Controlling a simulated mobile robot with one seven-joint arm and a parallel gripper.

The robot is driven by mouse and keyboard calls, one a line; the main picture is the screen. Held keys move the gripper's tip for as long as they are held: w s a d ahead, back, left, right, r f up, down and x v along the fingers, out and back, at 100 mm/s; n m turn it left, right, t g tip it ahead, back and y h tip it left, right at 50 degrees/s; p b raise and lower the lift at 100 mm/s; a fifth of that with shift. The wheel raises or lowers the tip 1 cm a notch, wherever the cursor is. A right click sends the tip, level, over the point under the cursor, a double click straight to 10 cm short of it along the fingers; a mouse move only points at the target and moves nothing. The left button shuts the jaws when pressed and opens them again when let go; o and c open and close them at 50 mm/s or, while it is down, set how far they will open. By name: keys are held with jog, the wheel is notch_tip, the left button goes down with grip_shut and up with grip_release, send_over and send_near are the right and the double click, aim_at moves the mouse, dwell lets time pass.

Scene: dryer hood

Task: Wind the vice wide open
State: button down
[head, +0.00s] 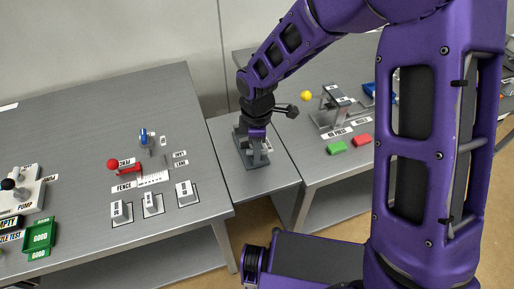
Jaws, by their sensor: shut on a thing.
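The vice (253,160) is a grey metal block on a dark base, standing on the small grey table between the two larger benches. My gripper (257,138) reaches down over it from above, at its top. The fingers are shut on what seems to be the vice's handle, but the handle is mostly hidden by my wrist. How far apart the vice's jaws stand cannot be told at this size.
The left bench (60,120) holds a red-knobbed fence (128,177), several labelled blocks and green trays (40,238).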

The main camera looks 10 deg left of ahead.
jog(key=shift+n+p, duration=0.6)
jog(key=shift+n, duration=0.5)
jog(key=c, duration=1.2)
grip_release()
jog(key=shift+r+n, duration=0.1)
jog(key=shift+n, duration=0.2)
jog(key=o, duration=0.5)
notch_tip(320, 180, up, 2)
jog(key=shift+p, duration=0.7)
jog(key=shift+r, duration=1.9)
